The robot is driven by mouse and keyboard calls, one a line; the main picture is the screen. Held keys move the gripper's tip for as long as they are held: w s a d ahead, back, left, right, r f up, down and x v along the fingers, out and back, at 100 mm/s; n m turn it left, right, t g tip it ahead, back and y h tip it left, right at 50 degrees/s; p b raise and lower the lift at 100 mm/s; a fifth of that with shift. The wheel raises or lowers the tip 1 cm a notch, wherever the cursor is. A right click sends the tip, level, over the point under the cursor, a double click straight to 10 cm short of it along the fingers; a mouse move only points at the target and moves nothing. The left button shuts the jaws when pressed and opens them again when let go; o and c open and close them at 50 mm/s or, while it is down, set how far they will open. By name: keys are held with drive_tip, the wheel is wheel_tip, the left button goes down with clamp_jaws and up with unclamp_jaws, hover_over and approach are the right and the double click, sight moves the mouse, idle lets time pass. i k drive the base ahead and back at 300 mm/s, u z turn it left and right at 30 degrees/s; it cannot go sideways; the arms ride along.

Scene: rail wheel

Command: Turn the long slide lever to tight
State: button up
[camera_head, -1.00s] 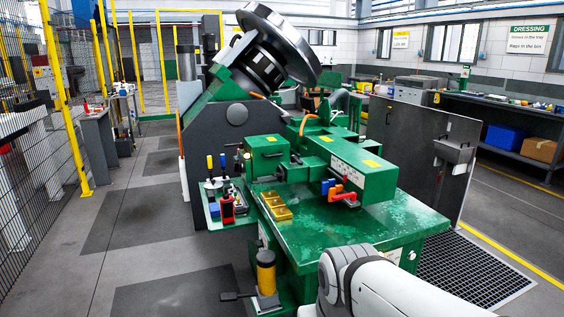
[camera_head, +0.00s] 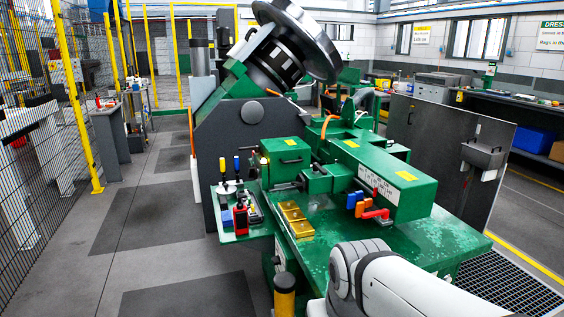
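A green machine carries a long green slide block (camera_head: 385,170) with a white label plate and yellow tags. Below its near side, on the machine top, are a red lever (camera_head: 376,214) and small blue and orange handles (camera_head: 357,203). I cannot tell which of these is the long slide lever, nor read a tight mark. My white arm shows at the lower right, in front of the machine. My gripper is out of view.
Yellow blocks (camera_head: 296,220) sit on the green machine top (camera_head: 345,238). A side tray (camera_head: 225,223) holds screwdrivers and a red-and-black item. A large metal wheel (camera_head: 300,38) tilts above. A grey panel (camera_head: 445,150) stands at right. The floor at left is open.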

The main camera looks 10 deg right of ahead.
sight(316, 167)
drive_tip(key=i, duration=1)
drive_tip(key=z, duration=0.05)
